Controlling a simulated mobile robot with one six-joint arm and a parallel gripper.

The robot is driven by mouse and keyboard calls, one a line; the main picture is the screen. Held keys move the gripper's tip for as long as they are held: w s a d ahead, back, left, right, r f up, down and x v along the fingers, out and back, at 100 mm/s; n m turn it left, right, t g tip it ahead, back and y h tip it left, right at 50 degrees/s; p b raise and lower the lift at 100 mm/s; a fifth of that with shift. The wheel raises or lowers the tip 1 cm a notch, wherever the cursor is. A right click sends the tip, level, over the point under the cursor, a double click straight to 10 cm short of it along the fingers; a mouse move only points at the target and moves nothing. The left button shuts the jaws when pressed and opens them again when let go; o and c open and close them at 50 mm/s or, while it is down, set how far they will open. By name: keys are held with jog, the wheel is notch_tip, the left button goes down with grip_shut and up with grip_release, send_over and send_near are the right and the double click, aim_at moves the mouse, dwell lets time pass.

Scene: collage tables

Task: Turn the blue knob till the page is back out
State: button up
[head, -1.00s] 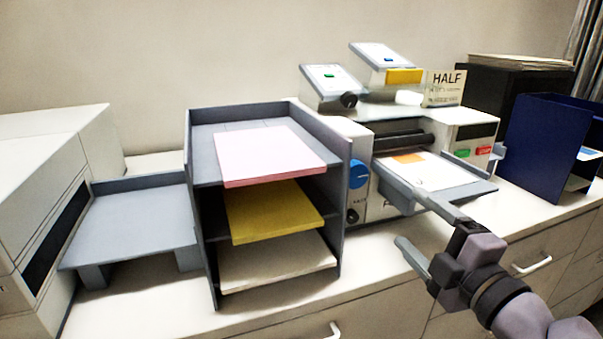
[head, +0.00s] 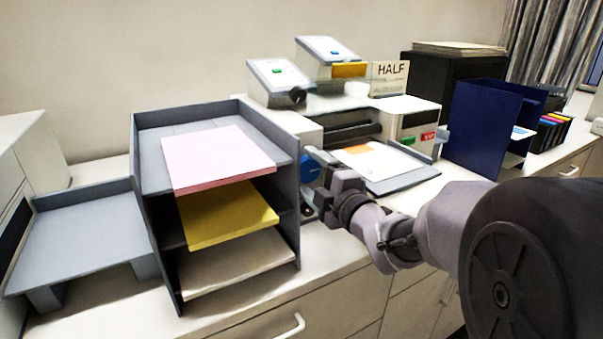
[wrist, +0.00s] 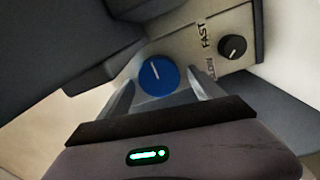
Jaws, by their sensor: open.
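The blue knob (head: 310,168) is on the left side of the machine, partly behind my gripper in the head view. In the wrist view the blue knob (wrist: 158,76) shows a white line and lies ahead, between the open fingers. My gripper (wrist: 163,92) is open, with one finger to each side of the knob; I cannot tell whether they touch it. In the head view my gripper (head: 308,180) is at the machine's front left. The page (head: 375,160), white with an orange patch, lies on the machine's front tray (head: 412,180), its far edge near the dark rollers (head: 352,135).
A black knob (wrist: 232,47) by FAST and SLOW lettering is right of the blue one. A grey paper rack (head: 298,215) with pink, yellow and cream stacks stands close left. A navy holder (head: 485,130) is at right. Red and green buttons (head: 428,138) face front.

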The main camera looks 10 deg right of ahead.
jog(key=c, duration=1.4)
jog(key=shift+m, duration=0.3)
jog(key=m+b, duration=0.1)
jog(key=m, duration=0.1)
jog(key=shift+m, duration=0.3)
jog(key=shift+r+m+b, duration=0.1)
jog(key=shift+m+b, duration=0.2)
jog(key=shift+m, duration=1.1)
jog(key=o, duration=1.4)
